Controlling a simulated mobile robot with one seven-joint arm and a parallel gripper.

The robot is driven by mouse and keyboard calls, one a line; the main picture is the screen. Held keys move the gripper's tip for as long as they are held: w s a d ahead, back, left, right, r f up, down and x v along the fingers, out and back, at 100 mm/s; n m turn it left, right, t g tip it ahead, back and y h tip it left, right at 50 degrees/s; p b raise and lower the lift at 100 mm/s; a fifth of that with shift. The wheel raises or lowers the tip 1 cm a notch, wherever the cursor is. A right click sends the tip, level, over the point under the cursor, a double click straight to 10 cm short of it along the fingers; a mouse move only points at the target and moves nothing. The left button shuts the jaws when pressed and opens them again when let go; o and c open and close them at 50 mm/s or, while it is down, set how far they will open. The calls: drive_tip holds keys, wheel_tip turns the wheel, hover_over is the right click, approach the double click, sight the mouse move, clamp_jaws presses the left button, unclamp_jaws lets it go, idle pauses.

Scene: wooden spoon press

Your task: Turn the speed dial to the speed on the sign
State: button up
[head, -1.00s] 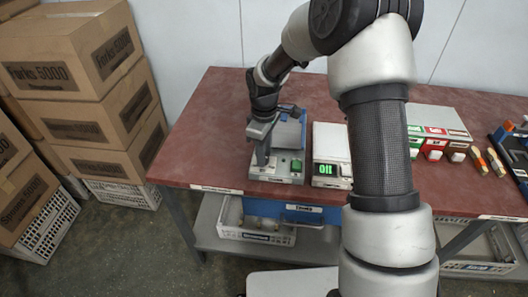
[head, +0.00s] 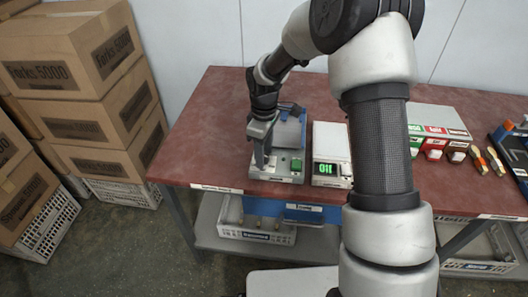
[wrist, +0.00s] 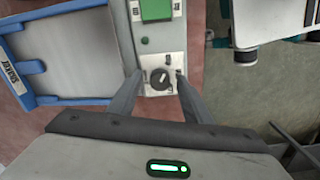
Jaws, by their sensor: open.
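The speed dial (wrist: 160,78) is a small dark round knob with a pale pointer mark, set on a white plate of the grey machine panel (wrist: 166,42). My gripper (wrist: 159,75) is open, with one finger on each side of the dial. I cannot tell whether either finger touches it. In the head view my gripper (head: 262,164) points down at the left front of the machine (head: 284,176) and hides the dial. A green button (head: 296,165) is beside it, and also shows in the wrist view (wrist: 156,10). I cannot make out a speed sign.
A blue-framed tray (wrist: 70,55) lies beside the panel. A white box with a green display (head: 325,169) stands right of the machine on the red table (head: 215,130). Coloured containers (head: 433,143) and brushes lie further right. Cardboard boxes (head: 80,70) are stacked at left.

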wheel_tip(320, 180, up, 17)
drive_tip(key=p, duration=0.1)
drive_tip(key=shift+r+p, duration=0.2)
drive_tip(key=shift+p, duration=0.2)
drive_tip(key=s+d+r+m+t+p, duration=0.1)
drive_tip(key=s+d+r+m+p, duration=0.2)
drive_tip(key=s+r, duration=0.4)
drive_tip(key=s+d+r+m+t+p, duration=0.25)
drive_tip(key=s+d+r, duration=0.2)
drive_tip(key=r, duration=0.45)
drive_tip(key=s+d+r+m+t+p, duration=0.1)
drive_tip(key=s+r+m, duration=0.1)
drive_tip(key=s, duration=0.5)
drive_tip(key=s+d+r+m+t+p, duration=0.1)
drive_tip(key=s+d+r+m+p, duration=0.1)
drive_tip(key=s+m, duration=0.3)
drive_tip(key=shift+s+r, duration=0.15)
drive_tip(key=shift+s, duration=1.05)
drive_tip(key=shift+d+m, duration=0.1)
drive_tip(key=shift+m, duration=0.15)
